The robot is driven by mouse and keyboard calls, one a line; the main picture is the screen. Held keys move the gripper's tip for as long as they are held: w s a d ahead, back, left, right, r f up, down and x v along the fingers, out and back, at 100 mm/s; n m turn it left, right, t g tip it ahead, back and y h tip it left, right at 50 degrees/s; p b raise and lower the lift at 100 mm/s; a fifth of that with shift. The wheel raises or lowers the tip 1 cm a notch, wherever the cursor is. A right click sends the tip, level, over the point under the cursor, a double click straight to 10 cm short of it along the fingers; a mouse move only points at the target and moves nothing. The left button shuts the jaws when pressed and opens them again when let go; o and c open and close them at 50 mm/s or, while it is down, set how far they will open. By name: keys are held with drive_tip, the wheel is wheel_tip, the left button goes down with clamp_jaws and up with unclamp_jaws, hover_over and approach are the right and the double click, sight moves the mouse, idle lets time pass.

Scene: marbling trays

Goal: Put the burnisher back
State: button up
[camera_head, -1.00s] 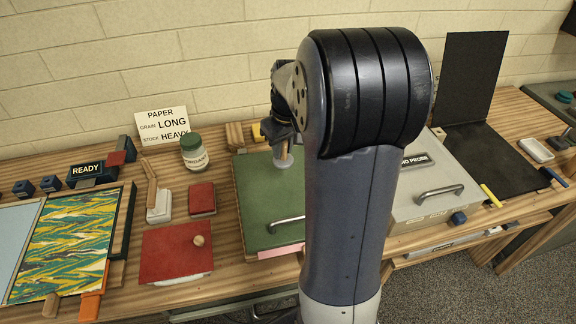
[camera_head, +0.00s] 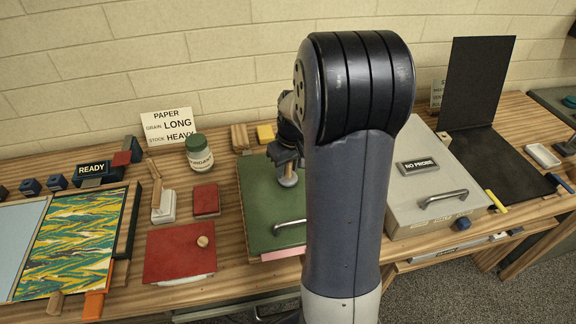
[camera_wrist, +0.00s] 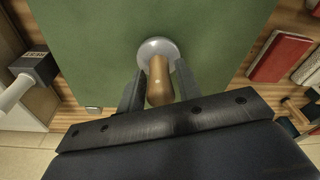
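The burnisher has a brown wooden handle (camera_wrist: 159,82) and a round pale grey head (camera_wrist: 157,50). My gripper (camera_wrist: 160,88) has its two dark fingers on either side of the handle, apparently closed on it. In the head view the grey head (camera_head: 288,180) hangs below my gripper, over the green board (camera_head: 257,205). I cannot tell whether the head touches the board. A dark block with a small white label (camera_wrist: 38,66) lies at the left of the wrist view, with a pale rod beside it. My arm hides that side in the head view.
Red pads (camera_head: 180,252), a white holder with a wooden piece (camera_head: 163,207) and a jar (camera_head: 199,152) stand left of the board. A grey lidded box (camera_head: 435,195) stands right of my arm.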

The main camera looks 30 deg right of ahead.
sight(292, 181)
drive_tip(key=shift+o, duration=1.2)
drive_tip(key=shift+r, duration=0.15)
wheel_tip(292, 181, up, 12)
drive_tip(key=s, duration=0.1)
drive_tip(key=shift+s, duration=0.4)
